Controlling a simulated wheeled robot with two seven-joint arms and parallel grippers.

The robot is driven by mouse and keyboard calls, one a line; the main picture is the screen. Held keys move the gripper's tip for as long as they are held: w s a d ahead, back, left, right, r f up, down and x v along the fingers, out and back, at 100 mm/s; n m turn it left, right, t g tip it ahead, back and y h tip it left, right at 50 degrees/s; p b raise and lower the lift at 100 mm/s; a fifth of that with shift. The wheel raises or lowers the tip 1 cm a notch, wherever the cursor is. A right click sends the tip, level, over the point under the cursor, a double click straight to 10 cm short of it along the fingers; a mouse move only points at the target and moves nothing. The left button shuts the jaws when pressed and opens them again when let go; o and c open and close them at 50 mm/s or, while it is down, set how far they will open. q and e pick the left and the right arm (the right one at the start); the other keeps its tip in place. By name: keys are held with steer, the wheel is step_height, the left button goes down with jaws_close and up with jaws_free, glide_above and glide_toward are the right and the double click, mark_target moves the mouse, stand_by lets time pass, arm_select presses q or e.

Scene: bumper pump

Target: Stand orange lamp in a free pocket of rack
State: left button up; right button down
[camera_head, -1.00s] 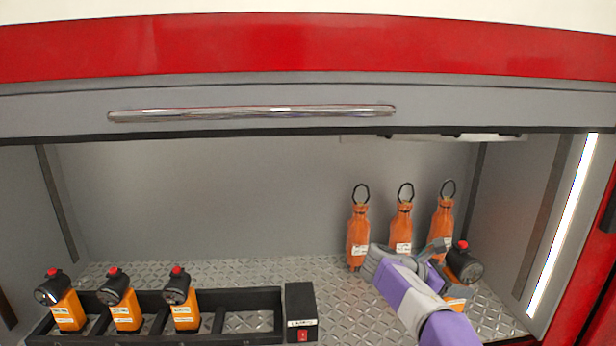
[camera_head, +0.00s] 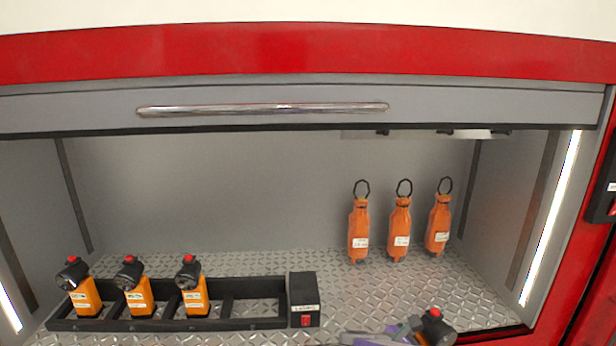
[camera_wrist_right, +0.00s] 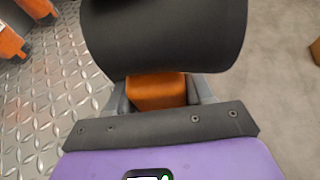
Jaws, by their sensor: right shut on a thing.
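The orange lamp (camera_wrist_right: 157,90) is held in my right gripper (camera_wrist_right: 160,100); in the right wrist view its black head fills the top and its orange body sits between the fingers. In the head view the lamp's black head with a red knob (camera_head: 434,325) shows at the bottom edge, beside part of my right gripper (camera_head: 405,330); its lower body is cut off. The black rack (camera_head: 255,296) stands at the left on the metal floor. My left gripper is out of view.
A black box with a red switch (camera_head: 304,300) adjoins the rack's right end. Three orange bottle-shaped items with loops (camera_head: 399,228) stand at the back right. The treadplate floor (camera_head: 350,285) between is clear. A raised shutter with a handle (camera_head: 262,109) spans the top.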

steer(key=s+a+f+n+t+y, duration=0.1)
steer(key=s+a+f+n+t, duration=0.1)
steer(key=s+a+f, duration=0.45)
steer(key=s+a+f+n+t+y, duration=0.1)
steer(key=a+f+n, duration=0.15)
steer(key=f, duration=0.75)
step_height(320, 180, down, 16)
steer(key=b, duration=1.7)
step_height(320, 180, up, 10)
steer(key=w+n+t+y, duration=0.2)
steer(key=n+t+y, duration=0.3)
steer(key=n+y, duration=0.1)
steer(key=shift+a+f+y, duration=0.25)
steer(key=shift+a+y, duration=0.05)
